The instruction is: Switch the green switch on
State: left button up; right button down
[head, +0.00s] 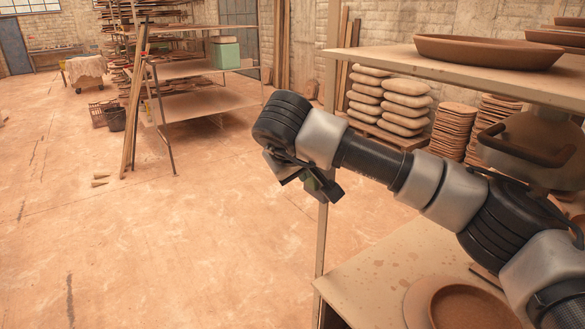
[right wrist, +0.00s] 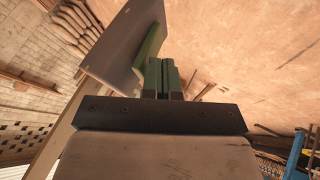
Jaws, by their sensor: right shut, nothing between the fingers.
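In the right wrist view, a green switch (right wrist: 150,42) sticks out from the side of a grey box (right wrist: 118,38). The box is fixed to a pale post (right wrist: 50,145). My right gripper (right wrist: 163,63) is shut and empty, its green fingers pointing at the switch. The fingertips are close beside the lower end of the switch; I cannot tell whether they touch. In the head view, my right gripper (head: 309,181) is beside the shelf's front post, with a small dark box (head: 331,191) next to it. The switch cannot be told apart from the fingers there. My left gripper is not in view.
The rack's upper shelf (head: 400,62) holds brown oval dishes (head: 488,51), and its lower shelf (head: 385,265) holds a round dish (head: 470,308). Stacked slabs (head: 405,105) stand behind.

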jog(key=shift+w+d+r+g+y+p, duration=0.15)
jog(key=shift+w+d+g+y+p, duration=0.2)
jog(key=shift+g+y+p, duration=0.1)
dwell(0.3)
jog(key=shift+r+p, duration=0.7)
jog(key=shift+r, duration=0.15)
jog(key=shift+r, duration=0.1)
